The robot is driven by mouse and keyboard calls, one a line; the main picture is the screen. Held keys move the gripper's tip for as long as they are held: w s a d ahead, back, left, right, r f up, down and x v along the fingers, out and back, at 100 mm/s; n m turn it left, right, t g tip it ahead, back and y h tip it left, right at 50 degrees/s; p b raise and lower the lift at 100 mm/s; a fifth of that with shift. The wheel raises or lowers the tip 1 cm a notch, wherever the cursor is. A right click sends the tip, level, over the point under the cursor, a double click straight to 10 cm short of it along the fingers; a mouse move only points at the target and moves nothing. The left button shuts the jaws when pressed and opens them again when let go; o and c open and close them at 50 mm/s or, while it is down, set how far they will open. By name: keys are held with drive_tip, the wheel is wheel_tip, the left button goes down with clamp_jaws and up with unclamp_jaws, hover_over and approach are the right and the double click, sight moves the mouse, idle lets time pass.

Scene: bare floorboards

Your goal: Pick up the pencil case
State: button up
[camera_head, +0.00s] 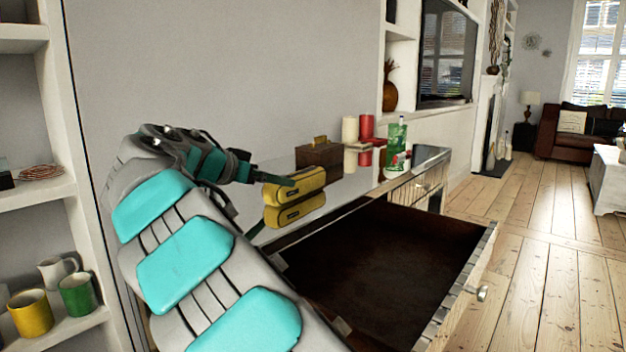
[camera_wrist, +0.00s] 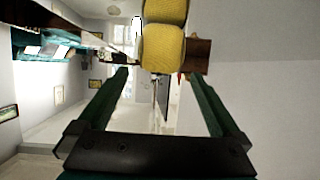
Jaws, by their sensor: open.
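The yellow pencil case (camera_head: 296,184) lies on the mirrored top of a dresser (camera_head: 341,192), which reflects it just below. My gripper (camera_head: 278,180) is at the case's left end in the head view, with a dark finger beside its upper edge. In the wrist view, the case (camera_wrist: 162,50) appears between and just beyond the tips of my open gripper (camera_wrist: 161,74). Nothing is held. Contact between finger and case cannot be told. My arm covers the left part of the dresser.
A brown wooden box (camera_head: 320,162) stands close behind the case. Red and cream candles (camera_head: 350,130) and a green-and-white bottle (camera_head: 396,142) stand farther right. An open, empty-looking drawer (camera_head: 385,265) juts out below. A grey wall (camera_head: 230,70) runs behind.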

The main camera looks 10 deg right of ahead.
sight(292, 175)
drive_tip(key=x, duration=0.8)
drive_tip(key=shift+w+d+r+p, duration=0.1)
drive_tip(key=shift+d+r+p, duration=0.1)
drive_tip(key=shift+r+p, duration=0.2)
drive_tip(key=shift+c, duration=0.2)
drive_tip(key=c, duration=1.4)
drive_tip(key=shift+r, duration=0.15)
